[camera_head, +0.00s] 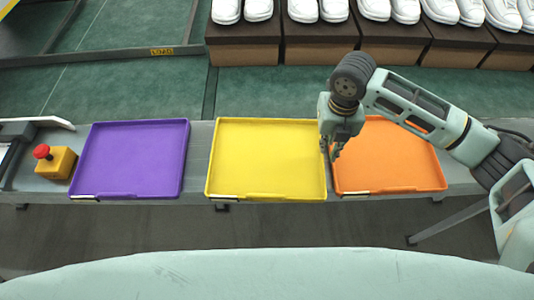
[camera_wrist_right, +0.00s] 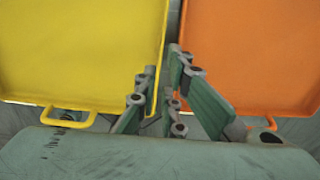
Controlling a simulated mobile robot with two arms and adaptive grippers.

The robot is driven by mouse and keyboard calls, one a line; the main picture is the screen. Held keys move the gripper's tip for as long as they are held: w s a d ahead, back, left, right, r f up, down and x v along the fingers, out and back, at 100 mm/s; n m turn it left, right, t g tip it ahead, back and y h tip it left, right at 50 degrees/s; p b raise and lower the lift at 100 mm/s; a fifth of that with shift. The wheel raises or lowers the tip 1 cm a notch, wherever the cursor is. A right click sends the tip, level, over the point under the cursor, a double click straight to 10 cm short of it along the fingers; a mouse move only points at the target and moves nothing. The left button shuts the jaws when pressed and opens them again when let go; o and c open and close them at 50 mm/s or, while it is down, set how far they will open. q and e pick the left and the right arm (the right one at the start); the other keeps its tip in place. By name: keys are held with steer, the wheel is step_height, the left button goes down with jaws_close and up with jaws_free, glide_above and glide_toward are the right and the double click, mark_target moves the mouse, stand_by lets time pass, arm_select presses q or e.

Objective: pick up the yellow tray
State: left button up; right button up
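The yellow tray (camera_head: 265,160) lies flat on the grey line between the purple and orange trays. It also shows at the left of the right wrist view (camera_wrist_right: 75,50), with a yellow handle on its near edge. My right gripper (camera_head: 331,151) points down at the tray's right edge, beside the orange tray. In the right wrist view its two fingers (camera_wrist_right: 162,75) stand either side of the yellow rim, with a narrow gap between them. Contact with the rim cannot be made out. My left gripper is out of view.
The purple tray (camera_head: 131,160) is at the left and the orange tray (camera_head: 390,165) is close at the right, partly behind my right arm. A yellow box with a red button (camera_head: 55,160) stands far left. White shoes on brown boxes (camera_head: 320,45) line the back.

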steer(key=f, duration=0.3)
steer(key=shift+w+f+p, duration=0.2)
steer(key=shift+f+p, duration=0.05)
steer(key=shift+p, duration=0.1)
step_height(320, 180, down, 2)
steer(key=shift+w+f, duration=0.1)
steer(key=shift+d+f, duration=0.1)
steer(key=shift+f, duration=0.2)
steer(key=shift+c, duration=0.4)
jaws_close()
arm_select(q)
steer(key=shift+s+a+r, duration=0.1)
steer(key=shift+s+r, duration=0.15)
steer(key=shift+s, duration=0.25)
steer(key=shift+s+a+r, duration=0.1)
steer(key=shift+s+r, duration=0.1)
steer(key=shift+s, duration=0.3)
arm_select(e)
steer(key=shift+w+r, duration=0.1)
